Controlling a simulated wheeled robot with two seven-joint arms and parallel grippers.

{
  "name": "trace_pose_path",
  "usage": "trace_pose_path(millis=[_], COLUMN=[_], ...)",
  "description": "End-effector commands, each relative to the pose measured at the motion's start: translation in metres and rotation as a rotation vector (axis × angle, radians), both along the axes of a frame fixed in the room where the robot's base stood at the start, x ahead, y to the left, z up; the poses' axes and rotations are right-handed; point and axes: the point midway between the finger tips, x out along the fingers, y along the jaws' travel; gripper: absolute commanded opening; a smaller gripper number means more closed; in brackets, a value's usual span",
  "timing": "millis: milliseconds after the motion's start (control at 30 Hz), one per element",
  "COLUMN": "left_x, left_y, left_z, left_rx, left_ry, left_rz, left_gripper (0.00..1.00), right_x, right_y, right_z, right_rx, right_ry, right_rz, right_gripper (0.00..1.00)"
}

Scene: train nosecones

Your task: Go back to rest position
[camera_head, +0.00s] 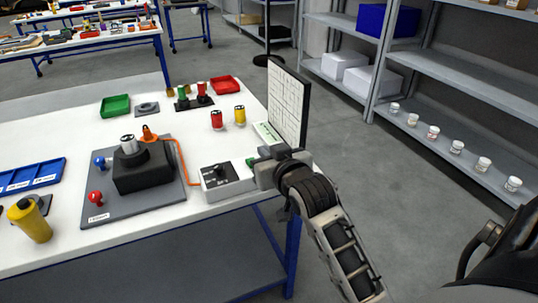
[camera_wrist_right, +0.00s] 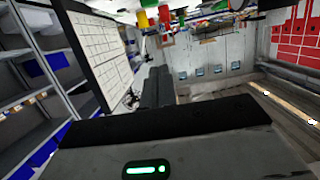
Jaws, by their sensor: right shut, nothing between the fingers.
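My right gripper (camera_head: 256,168) is over the right end of the white worktable (camera_head: 130,237). It is next to a grey control box with a black knob (camera_head: 225,182) and in front of an upright white panel with a printed grid (camera_head: 289,105). In the right wrist view its two dark fingers (camera_wrist_right: 158,86) are together with nothing held between them. The same panel (camera_wrist_right: 103,52) stands left of the fingers there. Whether the gripper touches the box or the panel, I cannot tell. My left gripper is not in view.
A grey board (camera_head: 150,208) carries a black block fixture and red and blue knobs. A yellow bottle (camera_head: 30,220), blue tray (camera_head: 32,177), green bin (camera_head: 115,106) and red bin (camera_head: 224,85) are on the table. Metal shelves (camera_head: 455,75) stand right, across open floor (camera_head: 390,190).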

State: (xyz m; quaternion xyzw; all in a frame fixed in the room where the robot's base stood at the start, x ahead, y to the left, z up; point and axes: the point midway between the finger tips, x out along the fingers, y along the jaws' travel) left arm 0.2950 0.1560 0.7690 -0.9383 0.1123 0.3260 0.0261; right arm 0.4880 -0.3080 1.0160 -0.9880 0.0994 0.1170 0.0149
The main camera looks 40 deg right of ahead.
Motion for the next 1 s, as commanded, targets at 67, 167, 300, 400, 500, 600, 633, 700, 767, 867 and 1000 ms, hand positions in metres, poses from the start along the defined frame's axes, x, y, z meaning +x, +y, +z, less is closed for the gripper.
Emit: trace_pose_path(millis=[67,167,300,400,500,600,633,700,767,867,1000], left_x=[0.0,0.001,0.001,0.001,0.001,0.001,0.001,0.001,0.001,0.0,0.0], left_y=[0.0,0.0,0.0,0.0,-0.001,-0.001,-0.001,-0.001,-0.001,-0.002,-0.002], left_z=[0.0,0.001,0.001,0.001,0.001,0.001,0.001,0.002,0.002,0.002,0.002], left_rx=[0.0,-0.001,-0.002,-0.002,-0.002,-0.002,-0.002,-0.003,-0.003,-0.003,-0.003], left_ry=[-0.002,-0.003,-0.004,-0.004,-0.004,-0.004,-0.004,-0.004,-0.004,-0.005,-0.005], left_rz=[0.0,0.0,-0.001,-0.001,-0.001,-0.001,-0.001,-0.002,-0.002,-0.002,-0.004], left_gripper=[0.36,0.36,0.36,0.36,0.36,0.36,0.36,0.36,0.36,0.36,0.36], right_x=[-0.007,-0.011,-0.012,-0.012,-0.012,-0.012,-0.012,-0.012,-0.012,-0.018,-0.044], right_y=[0.001,0.002,0.002,0.002,0.002,0.002,0.002,0.002,0.004,0.014,0.049], right_z=[0.002,0.004,0.005,0.005,0.005,0.005,0.005,0.005,0.002,-0.02,-0.087], right_rx=[0.0,0.0,0.0,0.0,0.0,0.0,0.0,0.0,0.0,-0.009,-0.025], right_ry=[0.001,0.001,0.001,0.001,0.001,0.001,0.001,0.001,0.005,0.042,0.153], right_rz=[0.0,0.0,0.0,0.0,0.0,0.0,0.0,0.0,0.003,0.035,0.14], right_gripper=[0.0,0.0,0.0,0.0,0.0,0.0,0.0,0.0,0.0,0.0,0.0])
